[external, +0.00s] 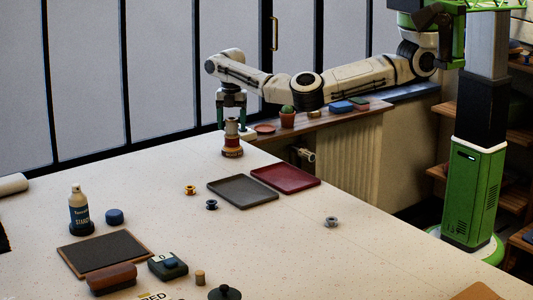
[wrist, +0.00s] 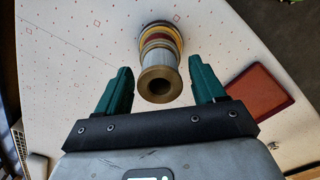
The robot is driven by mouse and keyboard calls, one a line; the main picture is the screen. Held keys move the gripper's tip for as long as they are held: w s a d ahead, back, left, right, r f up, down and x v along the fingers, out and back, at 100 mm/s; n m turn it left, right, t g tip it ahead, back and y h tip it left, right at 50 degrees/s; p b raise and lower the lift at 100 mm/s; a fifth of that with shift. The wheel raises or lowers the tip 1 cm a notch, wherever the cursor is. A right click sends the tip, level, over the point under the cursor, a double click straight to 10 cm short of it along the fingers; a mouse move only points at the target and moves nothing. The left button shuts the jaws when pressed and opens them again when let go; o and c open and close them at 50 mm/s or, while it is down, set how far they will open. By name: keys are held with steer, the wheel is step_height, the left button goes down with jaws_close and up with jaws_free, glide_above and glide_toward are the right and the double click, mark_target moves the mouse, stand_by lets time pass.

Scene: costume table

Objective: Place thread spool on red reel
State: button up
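The thread spool (external: 231,128) stands upright on top of a stack that includes the red reel (external: 232,143), at the table's far edge. In the wrist view the spool (wrist: 158,85) has a brass-coloured end with a dark hole and a grey body. Yellow and reddish rims of the stack (wrist: 158,36) show beyond it. My gripper (external: 232,118) is above the stack, fingers pointing down around the spool. In the wrist view my gripper (wrist: 160,68) is open, with a gap between each green finger and the spool. The lower stack is partly hidden there.
A grey tray (external: 243,191) and a dark red tray (external: 286,180) lie right of the stack. Small yellow (external: 190,190), dark blue (external: 211,205) and grey (external: 331,222) spools stand nearby. The centre of the table is clear.

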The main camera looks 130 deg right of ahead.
step_height(320, 180, up, 12)
steer(key=b, duration=0.1)
steer(key=shift+r+b, duration=0.15)
steer(key=shift+b, duration=0.15)
stand_by(0.3)
